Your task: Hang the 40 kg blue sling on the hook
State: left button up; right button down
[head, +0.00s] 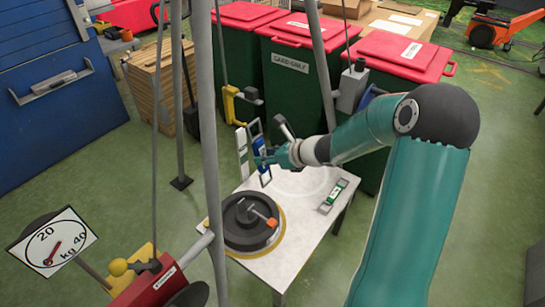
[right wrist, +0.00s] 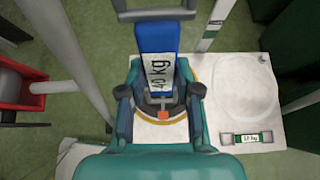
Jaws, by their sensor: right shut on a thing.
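The blue sling (head: 264,171) has a white label reading 40 kg, which shows in the right wrist view (right wrist: 158,70). My right gripper (head: 268,158) is shut on it and holds it upright above the far side of the white table. In the right wrist view the fingers (right wrist: 158,108) stand on either side of its lower part. A yellow hook (head: 229,104) hangs above and left of the sling, apart from it. A white sling-like piece (head: 242,152) is below the hook; I cannot tell whether it hangs there. My left gripper is not in view.
The white table (head: 295,245) carries a black round turntable (head: 238,232) and a green-labelled sling (head: 333,195). Grey frame poles (head: 208,130) and hanging lines stand left of the arm. A dial (head: 52,241) is at lower left. Red-lidded bins (head: 300,75) stand behind.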

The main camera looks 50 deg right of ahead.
aim_at(253, 150)
jog(key=shift+w+a+f+p, duration=0.1)
jog(key=shift+w+p, duration=0.1)
jog(key=shift+w, duration=1)
jog(key=shift+w+a+p, duration=0.1)
jog(key=shift+w+p, duration=0.05)
jog(key=shift+w, duration=1)
jog(key=shift+b+x, duration=0.7)
jog(key=shift+x, duration=0.2)
jog(key=shift+f, duration=0.1)
jog(key=c, duration=0.7)
grip_release()
jog(key=shift+s, duration=0.1)
